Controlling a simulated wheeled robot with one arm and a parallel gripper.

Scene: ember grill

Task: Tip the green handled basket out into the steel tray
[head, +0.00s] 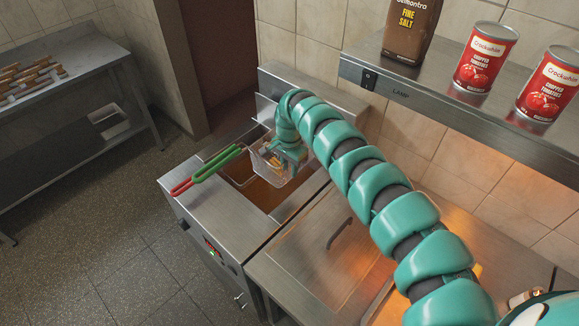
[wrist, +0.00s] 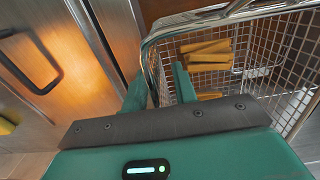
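The wire basket (head: 262,160) hangs at the fryer, at the far end of my arm, with the green handle (head: 218,164) reaching out to the left. In the wrist view the basket's mesh (wrist: 265,62) and several golden sticks of food inside it show. My gripper (head: 290,154) is at the basket's rim; in the wrist view its two fingers (wrist: 160,80) stand apart, one outside the near wall and one inside, with the rim between them. A gap shows beside the inner finger. The steel tray (head: 376,304) is partly visible at the bottom, mostly hidden behind my arm.
A steel lid with a dark handle (head: 339,233) covers the counter to the right. A shelf (head: 405,92) above holds a salt bag and two cans. A side table (head: 72,62) stands left.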

